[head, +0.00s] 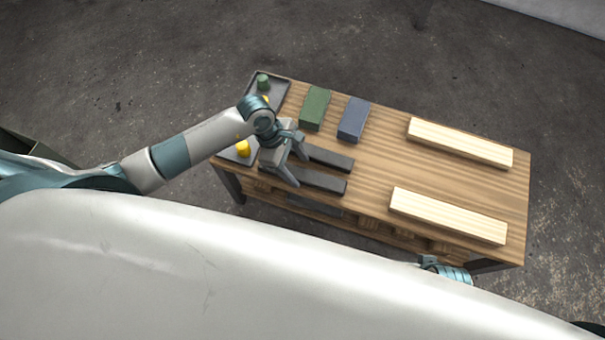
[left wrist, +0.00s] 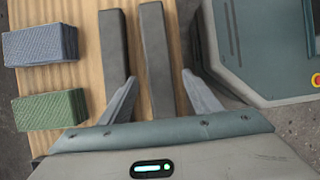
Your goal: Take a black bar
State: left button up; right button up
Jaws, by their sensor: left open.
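Two black bars lie side by side on the wooden table, the far bar (head: 332,158) and the near bar (head: 322,181). My left gripper (head: 300,168) is open at the left ends of the bars. In the left wrist view, the near bar (left wrist: 155,50) runs between the spread fingers of the left gripper (left wrist: 160,80), with no finger seen closed on it. The far bar (left wrist: 113,50) lies outside, to the left of the left finger. The gripper's body hides the bars' closest ends. My right gripper does not show.
A green block (head: 315,107) and a blue block (head: 353,119) stand behind the bars. Two pale planks (head: 460,142) (head: 447,216) lie on the right. Trays (head: 280,96) on the left bear a green piece (head: 263,82) and a yellow piece (head: 243,148). The middle of the table (head: 385,165) is clear.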

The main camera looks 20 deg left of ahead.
pick_arm(q)
jog(key=shift+x, duration=1.1)
grip_shut()
jog(key=shift+r, duration=0.1)
jog(key=shift+r, duration=0.45)
notch_tip(320, 180, up, 3)
jog(key=shift+d+r, duration=0.15)
jog(key=shift+r, duration=0.05)
jog(key=s+d+r, duration=0.6)
jog(key=d, duration=0.3)
jog(key=shift+s+d+r, duration=0.15)
jog(key=shift+s+r, duration=0.1)
